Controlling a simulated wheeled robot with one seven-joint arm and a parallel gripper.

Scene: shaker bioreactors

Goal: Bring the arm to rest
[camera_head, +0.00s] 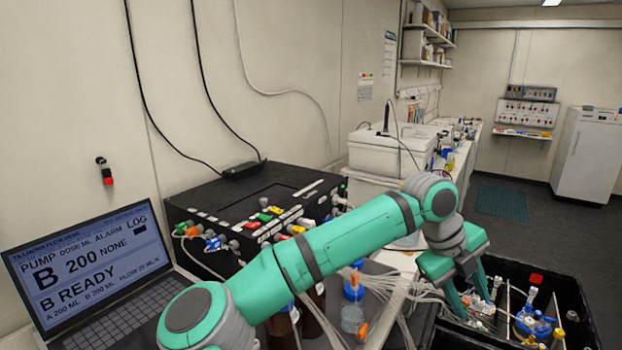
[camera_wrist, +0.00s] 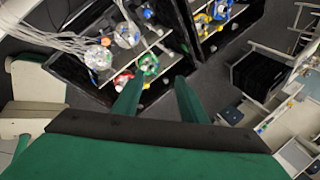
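My arm reaches across the head view from lower left to right, its green links bent at an elbow. My gripper (camera_head: 473,305) points down at the left part of a black shaker box (camera_head: 572,276). In the wrist view its two green fingers (camera_wrist: 158,88) stand apart with nothing visible between them, so it is open and empty. Beyond the fingers are flasks with coloured caps (camera_wrist: 140,62) in the box. The head view does not show clearly how far the fingertips are above the flasks and tubing.
A laptop (camera_head: 88,265) reads "B READY" at the left, beside a black pump unit (camera_head: 200,205). Bottles, including a blue-capped one (camera_head: 353,288), and loose clear tubes (camera_head: 400,290) lie near the arm. Open floor (camera_head: 540,232) shows at the back right.

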